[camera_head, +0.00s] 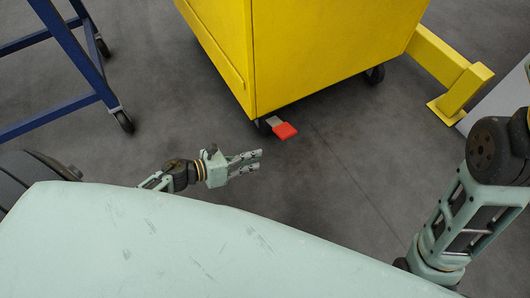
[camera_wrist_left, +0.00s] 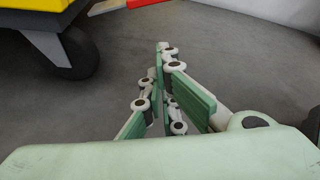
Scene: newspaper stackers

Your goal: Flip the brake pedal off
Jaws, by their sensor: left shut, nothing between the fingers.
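The red brake pedal (camera_head: 285,131) sticks out low from the caster under the near corner of the yellow cabinet (camera_head: 310,50). My left gripper (camera_head: 260,161) is just below and left of the pedal in the head view, apart from it and pointing right. In the left wrist view the left gripper's fingers (camera_wrist_left: 163,50) come together at their tips with nothing between them. A dark caster wheel (camera_wrist_left: 75,55) under the yellow cabinet shows at upper left there, and a red piece (camera_wrist_left: 145,3) shows at the top edge. Of my right arm only links show; its gripper is out of view.
A blue wheeled frame (camera_head: 75,50) stands at upper left. A yellow post with a foot plate (camera_head: 455,85) stands at upper right, beside a pale grey panel (camera_head: 500,98). The dark grey floor (camera_head: 340,190) between the cabinet and my body is clear.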

